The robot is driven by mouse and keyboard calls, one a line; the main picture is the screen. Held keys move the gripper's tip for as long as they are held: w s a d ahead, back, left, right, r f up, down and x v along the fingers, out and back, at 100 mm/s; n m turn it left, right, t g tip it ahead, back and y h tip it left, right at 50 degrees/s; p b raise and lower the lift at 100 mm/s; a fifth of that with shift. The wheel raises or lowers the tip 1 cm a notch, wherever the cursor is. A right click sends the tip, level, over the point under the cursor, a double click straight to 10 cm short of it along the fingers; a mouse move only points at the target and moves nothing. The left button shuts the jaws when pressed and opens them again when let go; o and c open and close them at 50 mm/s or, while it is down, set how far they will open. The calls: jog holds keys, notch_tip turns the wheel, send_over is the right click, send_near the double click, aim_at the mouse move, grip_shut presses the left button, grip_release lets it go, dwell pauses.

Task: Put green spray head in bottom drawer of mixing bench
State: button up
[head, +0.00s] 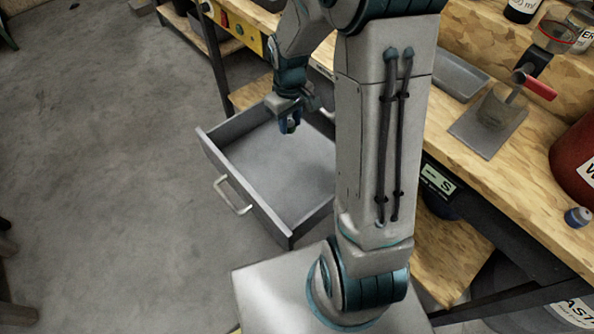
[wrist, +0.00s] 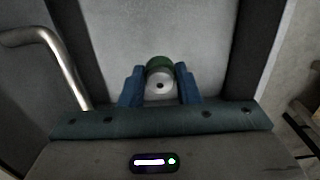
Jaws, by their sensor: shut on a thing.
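The green spray head (wrist: 160,63) is between the two blue fingers of my gripper (wrist: 160,90); its green top and a pale round part with a dark hole show in the wrist view. In the head view my gripper (head: 289,122) is over the open grey drawer (head: 268,226), near its back. The drawer is pulled out and its floor looks bare. In the head view the spray head is too small and shaded to tell from the fingers. My arm hides the drawer's right side.
The drawer handle (head: 233,196) sticks out at the front left. The wooden bench (head: 512,170) on the right bears a grey tray (head: 460,74), a beaker on a plate, and a red container (head: 575,158). Open concrete floor (head: 100,180) lies to the left.

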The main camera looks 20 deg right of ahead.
jog(key=n+b, duration=0.2)
jog(key=b, duration=0.5)
send_over(296, 172)
jog(key=w, duration=0.1)
notch_tip(296, 172, down, 5)
jog(key=shift+n, duration=0.5)
jog(key=f+b, duration=0.1)
jog(key=f, duration=0.2)
jog(key=f+b, duration=0.2)
jog(key=f, duration=0.2)
jog(key=s+f+b, duration=0.1)
jog(key=f+b, duration=0.1)
jog(key=f, duration=0.2)
jog(key=shift+f, duration=0.1)
jog(key=shift+f+b, duration=0.25)
jog(key=shift+b, duration=0.1)
jog(key=o, duration=1)
jog(key=shift+w+r, duration=0.1)
jog(key=shift+r, duration=0.1)
